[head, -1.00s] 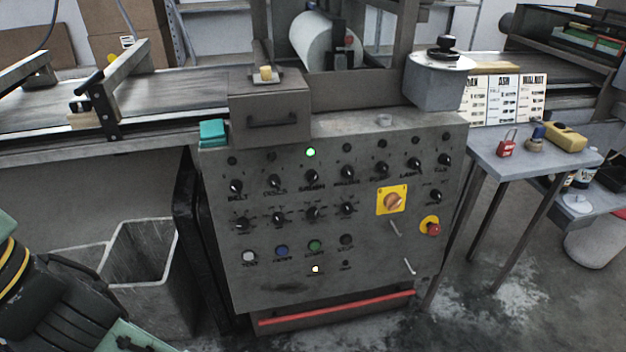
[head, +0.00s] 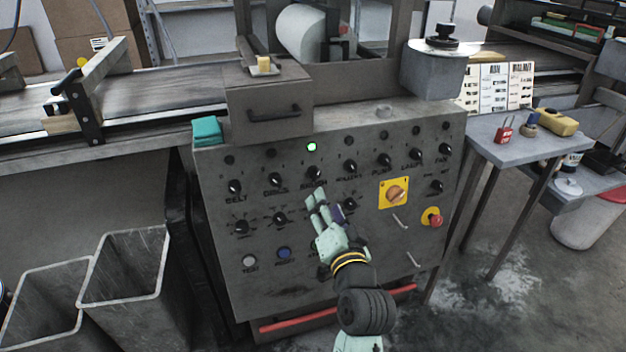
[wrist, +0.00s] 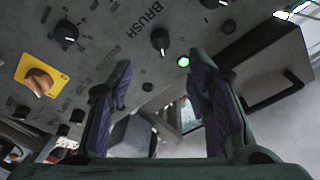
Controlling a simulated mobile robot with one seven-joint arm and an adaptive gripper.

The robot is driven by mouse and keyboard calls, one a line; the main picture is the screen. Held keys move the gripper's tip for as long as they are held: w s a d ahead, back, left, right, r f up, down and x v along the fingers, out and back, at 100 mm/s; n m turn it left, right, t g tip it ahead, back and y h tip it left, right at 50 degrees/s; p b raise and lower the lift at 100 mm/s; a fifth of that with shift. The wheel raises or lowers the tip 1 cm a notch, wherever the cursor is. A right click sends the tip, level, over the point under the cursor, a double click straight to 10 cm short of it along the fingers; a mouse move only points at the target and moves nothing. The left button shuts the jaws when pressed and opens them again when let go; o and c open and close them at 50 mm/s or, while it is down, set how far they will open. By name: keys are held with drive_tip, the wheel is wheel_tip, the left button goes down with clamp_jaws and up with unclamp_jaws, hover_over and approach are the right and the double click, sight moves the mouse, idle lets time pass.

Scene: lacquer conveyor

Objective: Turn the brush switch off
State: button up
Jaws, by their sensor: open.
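The brush switch (head: 313,173) is a black rotary knob in the panel's top row, under a lit green lamp (head: 311,147). In the wrist view the knob (wrist: 160,39) sits beside the word BRUSH and close to the lit lamp (wrist: 184,62). It carries a small pale mark; its exact setting is hard to read. My gripper (head: 322,198) is open and empty in front of the panel, just below the switch in the head view. In the wrist view its purple-padded fingers (wrist: 163,85) are spread, with the knob beyond their tips and apart from them.
Other black knobs, such as the belt knob (head: 235,187), flank the switch. A yellow-plated orange rotary switch (head: 395,193) and a red emergency button (head: 433,217) are on the right. A box with a handle (head: 268,105) juts out above the panel. Bins (head: 125,270) stand left.

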sight(316, 178)
drive_tip(key=p+x, duration=0.2)
drive_tip(key=x, duration=0.8)
drive_tip(key=shift+w+a, duration=0.1)
drive_tip(key=shift+w, duration=0.15)
drive_tip(key=shift+c, duration=0.5)
clamp_jaws()
